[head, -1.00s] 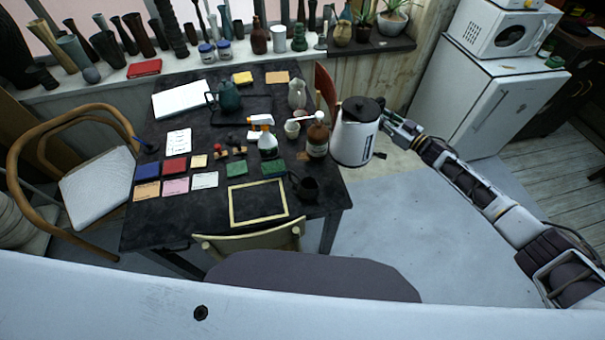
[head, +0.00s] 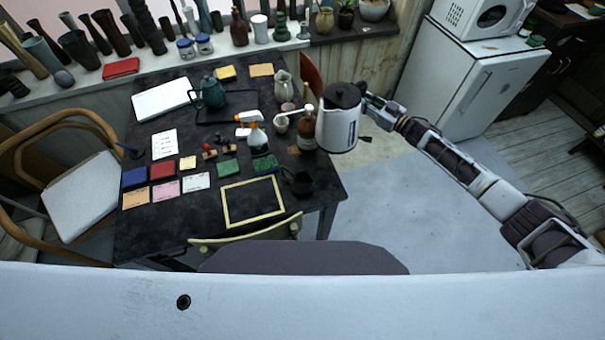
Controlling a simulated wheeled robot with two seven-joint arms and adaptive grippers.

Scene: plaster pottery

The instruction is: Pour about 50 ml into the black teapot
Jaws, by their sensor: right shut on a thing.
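A white kettle (head: 337,131) with a black lid is held upright at the table's right edge, beside a brown bottle. My right gripper (head: 366,104) is shut on it from the right side; the kettle partly hides the fingers. A small black pot (head: 299,183), which looks like the black teapot, stands near the table's front right corner, below and left of the kettle in the picture. Its inside is too dark to read. A dark green teapot (head: 211,93) stands farther back on the table. My left gripper is not in view.
A yellow frame (head: 225,206) lies left of the black pot. A chair (head: 246,236) is at the front edge. Floor right of the table is clear.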

